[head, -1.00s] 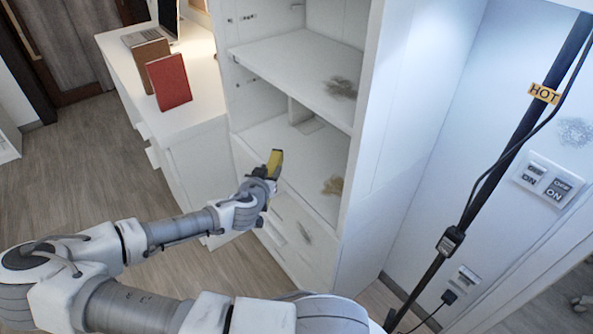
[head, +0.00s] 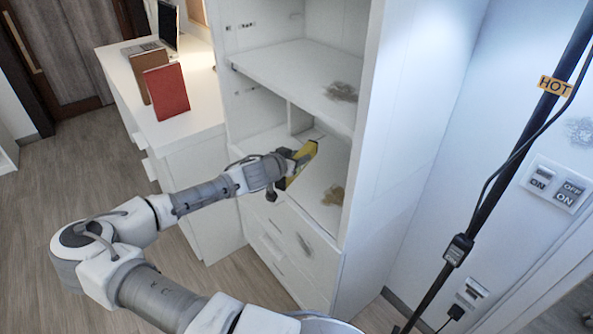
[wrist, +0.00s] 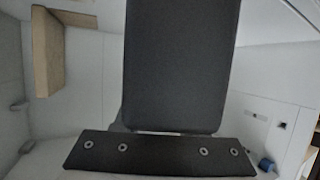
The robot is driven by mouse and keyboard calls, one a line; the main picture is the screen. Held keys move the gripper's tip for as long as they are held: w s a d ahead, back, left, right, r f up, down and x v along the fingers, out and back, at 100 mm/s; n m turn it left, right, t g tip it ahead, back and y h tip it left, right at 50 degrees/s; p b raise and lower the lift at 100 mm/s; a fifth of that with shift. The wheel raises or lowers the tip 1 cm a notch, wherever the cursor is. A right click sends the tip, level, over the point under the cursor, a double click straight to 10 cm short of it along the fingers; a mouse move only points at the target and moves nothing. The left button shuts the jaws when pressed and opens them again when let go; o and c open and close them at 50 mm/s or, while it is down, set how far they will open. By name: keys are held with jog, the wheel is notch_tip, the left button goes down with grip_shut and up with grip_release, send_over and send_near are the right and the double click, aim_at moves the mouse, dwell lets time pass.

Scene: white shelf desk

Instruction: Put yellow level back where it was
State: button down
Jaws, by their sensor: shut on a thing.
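The yellow level (head: 306,154) shows in the head view as a yellow and dark bar, tilted up to the right. My gripper (head: 286,168) is shut on it and holds it at the opening of the shelf's lower compartment. The gripper hides part of the level. I cannot tell whether the level touches the shelf board (head: 313,195). In the wrist view, dark gripper parts (wrist: 160,150) fill the middle, and I cannot make out the level.
The white shelf unit (head: 395,130) has an upper board (head: 290,70) above the level and a side wall to its right. Brownish smudges mark both boards. Drawers lie below. A white desk (head: 190,125) at left holds a red book (head: 167,92), a brown book and a laptop.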

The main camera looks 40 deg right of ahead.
aim_at(297, 155)
jog(key=shift+w+d+f, duration=0.4)
jog(key=shift+w+f, duration=0.05)
jog(key=shift+w, duration=0.15)
jog(key=shift+w+d+f, duration=0.4)
jog(key=shift+w, duration=0.2)
jog(key=shift+f+b, duration=1)
jog(key=shift+f, duration=1)
jog(key=c, duration=0.5)
grip_release()
jog(key=p+v, duration=0.3)
jog(key=v, duration=0.9)
jog(key=shift+f, duration=0.1)
jog(key=shift+a, duration=0.1)
